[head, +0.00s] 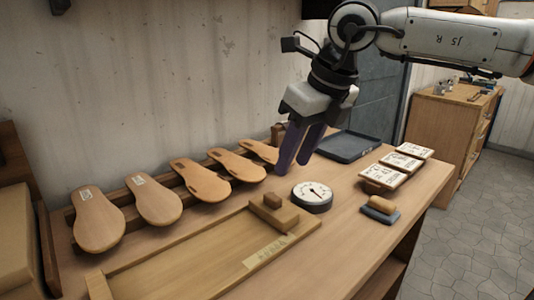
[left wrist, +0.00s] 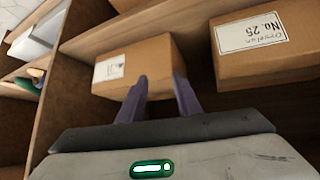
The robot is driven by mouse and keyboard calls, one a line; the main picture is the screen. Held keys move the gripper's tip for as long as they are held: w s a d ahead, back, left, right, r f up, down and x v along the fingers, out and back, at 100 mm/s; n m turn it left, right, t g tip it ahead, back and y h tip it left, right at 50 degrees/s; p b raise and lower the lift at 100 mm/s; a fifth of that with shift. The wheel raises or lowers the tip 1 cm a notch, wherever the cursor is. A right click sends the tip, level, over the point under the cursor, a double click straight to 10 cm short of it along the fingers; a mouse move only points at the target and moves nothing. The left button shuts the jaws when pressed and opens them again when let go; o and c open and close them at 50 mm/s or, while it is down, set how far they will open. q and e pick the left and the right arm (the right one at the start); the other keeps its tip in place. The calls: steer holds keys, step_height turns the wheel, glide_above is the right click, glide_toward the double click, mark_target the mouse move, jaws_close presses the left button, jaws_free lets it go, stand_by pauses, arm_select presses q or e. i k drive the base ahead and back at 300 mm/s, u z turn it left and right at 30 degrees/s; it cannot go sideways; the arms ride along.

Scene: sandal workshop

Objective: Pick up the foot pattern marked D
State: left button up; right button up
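Several wooden foot patterns stand in a slanted row on a rack in the head view: the leftmost (head: 98,222), a second (head: 155,203), a third (head: 201,182), a fourth (head: 237,167) and a partly hidden fifth (head: 258,150). The two leftmost carry small pale labels too small to read, so I cannot tell which is D. My right gripper (head: 294,168) points down just right of the fifth pattern, its dark fingers apart with nothing visible between them. My left gripper (left wrist: 161,75) shows only in the left wrist view, fingers apart in front of a cardboard box (left wrist: 135,62).
A wooden tray (head: 205,262) lies in front of the patterns. Another box labelled No. 25 (left wrist: 265,68) sits on the shelf.

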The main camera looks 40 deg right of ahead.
mark_target(99, 226)
steer(key=k, duration=1)
